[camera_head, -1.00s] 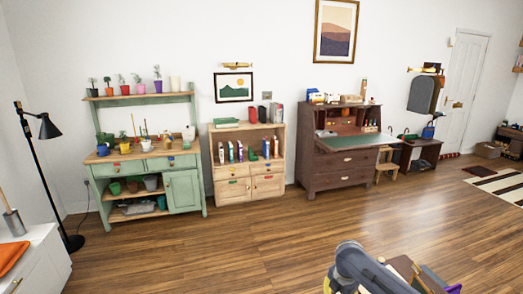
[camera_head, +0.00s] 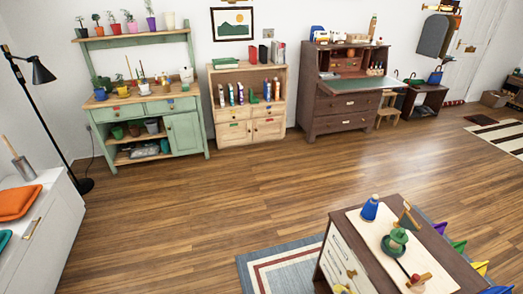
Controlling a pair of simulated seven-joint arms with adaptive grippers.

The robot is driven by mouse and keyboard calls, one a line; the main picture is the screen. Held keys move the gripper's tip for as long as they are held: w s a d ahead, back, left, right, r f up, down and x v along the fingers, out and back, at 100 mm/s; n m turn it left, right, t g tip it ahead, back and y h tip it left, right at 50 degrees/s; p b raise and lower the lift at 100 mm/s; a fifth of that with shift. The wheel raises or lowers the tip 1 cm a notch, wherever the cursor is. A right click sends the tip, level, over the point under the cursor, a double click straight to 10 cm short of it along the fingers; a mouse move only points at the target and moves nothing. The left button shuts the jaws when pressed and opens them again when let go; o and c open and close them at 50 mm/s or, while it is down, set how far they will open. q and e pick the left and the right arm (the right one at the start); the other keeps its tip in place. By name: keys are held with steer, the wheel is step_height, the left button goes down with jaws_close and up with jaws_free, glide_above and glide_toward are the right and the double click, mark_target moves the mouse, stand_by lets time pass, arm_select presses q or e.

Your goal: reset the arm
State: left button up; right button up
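Neither of my grippers shows in the head view, and no part of either arm can be made out. The view looks down over a room with a wooden floor (camera_head: 200,225). A low dark wooden cabinet (camera_head: 440,250) with a pale runner stands at the lower right. On it are a blue bottle-like item (camera_head: 370,208), a green piece (camera_head: 395,243) and a small red and wooden item (camera_head: 418,281).
A white cabinet (camera_head: 60,225) with orange cloth stands at the left, beside a black floor lamp (camera_head: 40,75). A green potting bench (camera_head: 184,133), a wooden shelf unit (camera_head: 234,114) and a dark desk (camera_head: 340,124) line the wall. The middle floor is clear.

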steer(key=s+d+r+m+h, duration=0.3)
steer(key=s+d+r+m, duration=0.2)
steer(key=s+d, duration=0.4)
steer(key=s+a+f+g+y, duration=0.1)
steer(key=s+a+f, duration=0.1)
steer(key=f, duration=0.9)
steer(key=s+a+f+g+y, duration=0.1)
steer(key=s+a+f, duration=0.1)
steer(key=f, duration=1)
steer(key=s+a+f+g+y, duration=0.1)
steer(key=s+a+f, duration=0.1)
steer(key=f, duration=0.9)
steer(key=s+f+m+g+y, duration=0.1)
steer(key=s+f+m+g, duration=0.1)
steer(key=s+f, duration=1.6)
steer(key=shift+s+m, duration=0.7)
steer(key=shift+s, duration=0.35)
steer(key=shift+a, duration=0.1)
